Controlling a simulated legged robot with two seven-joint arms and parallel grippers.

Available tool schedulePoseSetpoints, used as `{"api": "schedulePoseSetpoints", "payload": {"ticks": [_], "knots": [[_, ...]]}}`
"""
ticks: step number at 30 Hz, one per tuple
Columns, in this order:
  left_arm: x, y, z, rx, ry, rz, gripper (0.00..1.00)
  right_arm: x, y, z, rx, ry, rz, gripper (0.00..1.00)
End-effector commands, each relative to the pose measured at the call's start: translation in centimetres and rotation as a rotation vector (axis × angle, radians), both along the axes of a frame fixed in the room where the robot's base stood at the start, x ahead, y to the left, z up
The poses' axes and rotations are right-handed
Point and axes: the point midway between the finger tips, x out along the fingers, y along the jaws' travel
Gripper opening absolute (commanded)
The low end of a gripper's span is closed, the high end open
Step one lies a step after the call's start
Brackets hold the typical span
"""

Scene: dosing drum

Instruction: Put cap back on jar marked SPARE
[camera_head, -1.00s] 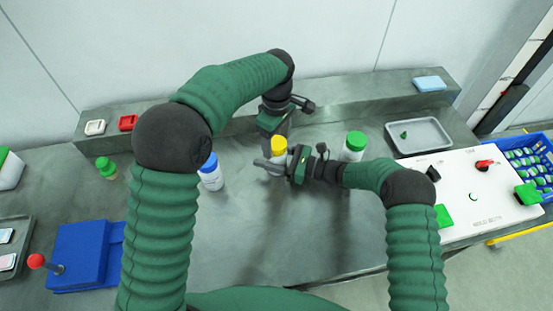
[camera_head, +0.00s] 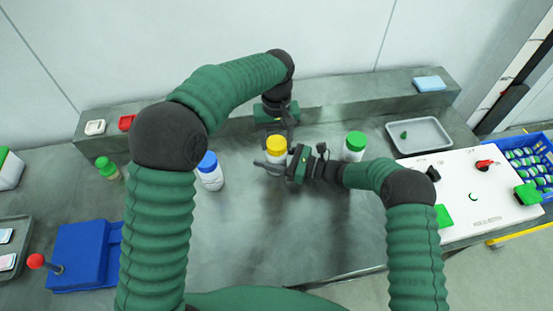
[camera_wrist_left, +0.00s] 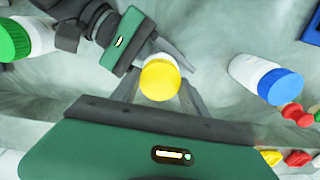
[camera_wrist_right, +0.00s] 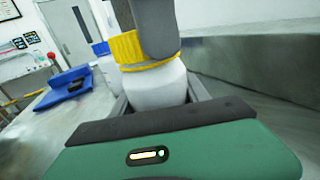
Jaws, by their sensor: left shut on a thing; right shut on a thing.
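A white jar (camera_wrist_right: 157,86) with a yellow cap (camera_head: 276,145) is in the middle of the bench. My right gripper (camera_head: 279,163) comes from the right and is shut around the jar's body. My left gripper (camera_wrist_left: 160,88) is behind the jar and shut on the yellow cap, with a finger on each side. In the right wrist view the cap (camera_wrist_right: 142,50) sits at the jar's top, looks slightly tilted, and is partly hidden by a left finger. I cannot tell whether it is seated. No marking on the jar is readable.
A blue-capped jar (camera_head: 209,171) stands left and a green-capped jar (camera_head: 354,147) right. A small green-topped bottle (camera_head: 106,168) and blue box with a red-knobbed lever (camera_head: 80,255) are farther left. A grey tray (camera_head: 420,150) and white panel (camera_head: 465,225) are right. The front middle is clear.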

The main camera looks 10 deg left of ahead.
Motion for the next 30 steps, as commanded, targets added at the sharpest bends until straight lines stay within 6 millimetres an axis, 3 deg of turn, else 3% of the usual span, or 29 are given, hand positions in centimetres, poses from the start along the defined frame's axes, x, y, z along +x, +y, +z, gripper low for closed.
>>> {"api": "schedulePoseSetpoints", "payload": {"ticks": [6,12,17,18,21,23,30], "knots": [[0.16,0.10,0.01,-0.001,-0.006,-0.706,0.04,-0.17,0.07,-0.08,0.000,0.000,0.004,0.00],[0.19,0.09,0.00,-0.001,-0.006,-1.230,0.04,-0.19,0.08,-0.08,0.000,0.000,0.005,0.00],[0.21,0.08,0.01,0.001,-0.007,-1.248,0.04,-0.21,0.08,-0.09,0.000,0.000,0.005,0.00],[0.22,0.10,0.02,0.001,-0.007,-1.248,0.56,-0.21,0.08,-0.09,0.000,0.000,0.005,0.00],[0.18,0.08,0.01,0.001,-0.005,-1.247,0.69,-0.19,0.07,-0.09,0.000,0.001,0.005,0.00],[0.16,0.06,-0.01,0.000,-0.005,-1.246,0.74,-0.18,0.06,-0.09,-0.001,0.001,0.004,0.00],[0.10,0.04,-0.03,-0.002,-0.003,-1.246,0.74,-0.11,0.03,-0.09,-0.001,0.001,0.002,0.00]]}}
